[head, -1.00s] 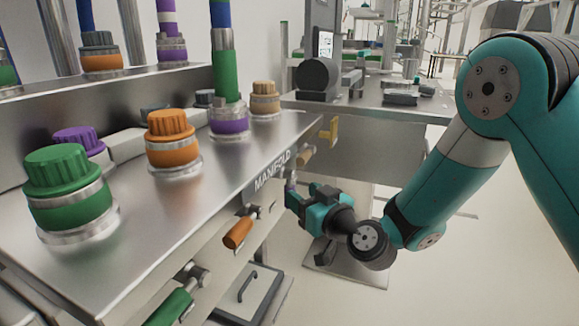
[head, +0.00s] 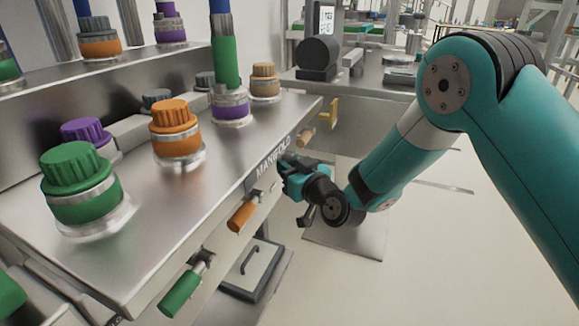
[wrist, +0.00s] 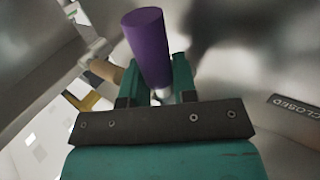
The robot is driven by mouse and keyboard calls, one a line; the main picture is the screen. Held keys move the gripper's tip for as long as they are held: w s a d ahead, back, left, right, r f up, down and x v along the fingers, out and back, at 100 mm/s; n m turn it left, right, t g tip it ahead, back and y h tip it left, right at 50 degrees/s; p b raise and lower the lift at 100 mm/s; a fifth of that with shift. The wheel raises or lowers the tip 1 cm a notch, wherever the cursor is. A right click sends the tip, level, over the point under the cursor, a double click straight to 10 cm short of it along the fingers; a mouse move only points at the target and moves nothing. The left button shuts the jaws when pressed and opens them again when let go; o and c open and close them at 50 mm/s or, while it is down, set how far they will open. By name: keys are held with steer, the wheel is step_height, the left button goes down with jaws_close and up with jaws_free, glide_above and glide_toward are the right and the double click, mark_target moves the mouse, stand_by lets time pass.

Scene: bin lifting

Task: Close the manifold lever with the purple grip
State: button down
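The manifold (head: 225,205) is a steel bench with levers along its front face. The lever with the purple grip (wrist: 147,45) shows in the wrist view, its metal stem low between the two teal fingers. The grip covers part of the left finger. My gripper (wrist: 158,85) has a finger on either side of the lever; whether they press on it cannot be told. In the head view my gripper (head: 284,178) is at the front face, below the MANIFOLD lettering, and the purple grip is hidden. A CLOSED label (wrist: 296,106) is right of the gripper in the wrist view.
An orange-grip lever (head: 242,215) and a green-grip lever (head: 180,293) are nearer along the front. A tan-grip lever (head: 306,136) and a yellow handle (head: 333,109) lie beyond my gripper. The floor to the right is open.

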steer(key=shift+r+p, duration=0.2)
steer(key=shift+p, duration=0.4)
steer(key=shift+s+r+m+g+p, duration=0.25)
steer(key=shift+m+p, duration=0.25)
steer(key=shift+p, duration=0.7)
steer(key=p, duration=0.2)
steer(key=m+g+p, duration=0.1)
steer(key=p, duration=0.1)
steer(key=shift+s+a+m+g+h, duration=0.15)
steer(key=shift+m+g+h, duration=0.15)
steer(key=shift+h, duration=0.1)
steer(key=m+g+p, duration=0.1)
steer(key=p, duration=0.1)
steer(key=m+p, duration=0.1)
steer(key=shift+s+a+g+p, duration=0.1)
steer(key=shift+s+g+p, duration=0.2)
steer(key=shift+g+p, duration=0.05)
steer(key=shift+s+a+r+m+g+p, duration=0.1)
steer(key=shift+s+m+g+p, duration=0.15)
steer(key=shift+m+g+p, duration=0.8)
steer(key=shift+m, duration=0.25)
steer(key=c, duration=0.9)
jaws_free()
